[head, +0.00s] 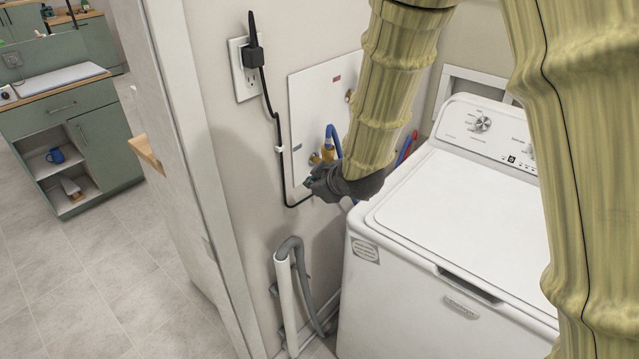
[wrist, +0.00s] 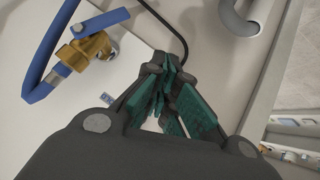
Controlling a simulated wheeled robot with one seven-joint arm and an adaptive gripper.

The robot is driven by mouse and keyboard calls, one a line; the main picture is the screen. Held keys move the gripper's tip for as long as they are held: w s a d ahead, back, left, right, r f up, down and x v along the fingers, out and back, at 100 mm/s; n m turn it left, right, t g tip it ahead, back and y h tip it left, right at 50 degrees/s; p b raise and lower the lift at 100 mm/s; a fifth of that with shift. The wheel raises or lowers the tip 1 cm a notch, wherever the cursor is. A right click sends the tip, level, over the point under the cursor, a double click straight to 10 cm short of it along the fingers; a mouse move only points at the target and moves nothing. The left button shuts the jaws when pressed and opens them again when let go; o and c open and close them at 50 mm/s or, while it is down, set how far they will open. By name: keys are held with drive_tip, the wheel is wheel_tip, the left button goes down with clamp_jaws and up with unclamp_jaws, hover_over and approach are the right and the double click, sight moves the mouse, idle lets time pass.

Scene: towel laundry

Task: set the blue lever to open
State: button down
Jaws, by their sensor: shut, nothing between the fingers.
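The blue lever (wrist: 102,22) sits on a brass valve (wrist: 88,48) on the white wall panel, in the upper left of the wrist view. A blue hose (wrist: 42,62) loops from the valve. In the head view the brass valve (head: 327,153) and blue hose (head: 333,138) show just above my gripper (head: 312,183); I cannot clearly pick out the lever there. In the wrist view my gripper (wrist: 172,72), with teal finger pads, is shut and empty. Its tips are to the right of the lever and apart from it.
A black cord (head: 277,130) hangs from the outlet (head: 246,68) and passes near my fingers. A white washer (head: 450,225) stands to the right. A grey drain hose and white pipe (head: 288,285) rise below. A door edge (head: 190,180) bounds the left.

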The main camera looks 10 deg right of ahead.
drive_tip(key=s+r+b, duration=0.1)
drive_tip(key=s, duration=0.5)
drive_tip(key=shift+s+d+r+b, duration=0.2)
drive_tip(key=shift+s+r+b, duration=0.1)
drive_tip(key=shift+r, duration=0.05)
drive_tip(key=c, duration=2)
unclamp_jaws()
drive_tip(key=shift+s, duration=0.15)
drive_tip(key=shift+c, duration=0.2)
drive_tip(key=o, duration=0.4)
drive_tip(key=shift+r, duration=0.15)
drive_tip(key=shift+c, duration=0.2)
drive_tip(key=o, duration=0.3)
drive_tip(key=w+d, duration=0.1)
drive_tip(key=w+m+y, duration=0.1)
drive_tip(key=w, duration=0.1)
drive_tip(key=w+d+r+t+y, duration=0.1)
drive_tip(key=w, duration=0.1)
drive_tip(key=shift+d+m, duration=0.3)
drive_tip(key=shift+d, duration=0.05)
drive_tip(key=w+d+f+m+g+y, duration=0.25)
drive_tip(key=d+y, duration=0.25)
drive_tip(key=d, duration=0.6)
drive_tip(key=p+x, duration=0.2)
drive_tip(key=x, duration=0.9)
drive_tip(key=shift+w+r+m+t, duration=0.2)
drive_tip(key=shift+w+m+t, duration=0.15)
drive_tip(key=shift+d, duration=0.15)
clamp_jaws()
